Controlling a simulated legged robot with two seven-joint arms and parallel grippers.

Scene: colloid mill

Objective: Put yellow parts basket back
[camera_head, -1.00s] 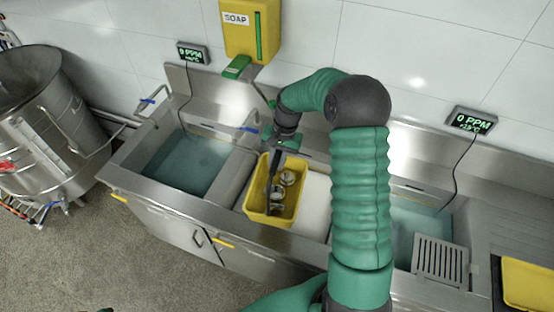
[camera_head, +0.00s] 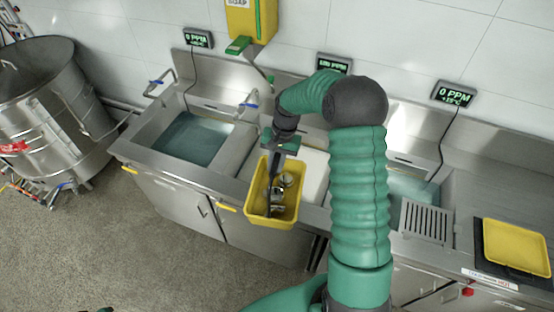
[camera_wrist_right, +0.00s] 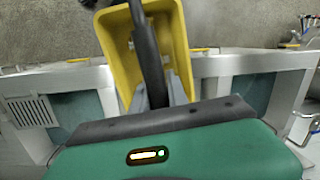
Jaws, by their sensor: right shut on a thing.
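The yellow parts basket (camera_head: 250,199) hangs at the front edge of the sink counter in the head view, with metal parts (camera_head: 279,191) inside. A dark bar-like handle crosses its middle. My right gripper (camera_head: 277,158) reaches down to the basket and is shut on it; the fingertips are hard to make out in the head view. In the right wrist view the basket (camera_wrist_right: 112,62) shows slightly tilted, with the grey fingers (camera_wrist_right: 165,92) at its dark bar (camera_wrist_right: 147,50).
A sink basin with water (camera_head: 195,138) lies left of the basket, and another (camera_head: 412,185) lies right, partly behind my arm. A slotted rack (camera_head: 426,218) and a yellow tray (camera_head: 516,247) on a dark mat are at right. A soap dispenser (camera_head: 251,20) and steel tank (camera_head: 45,105) stand nearby.

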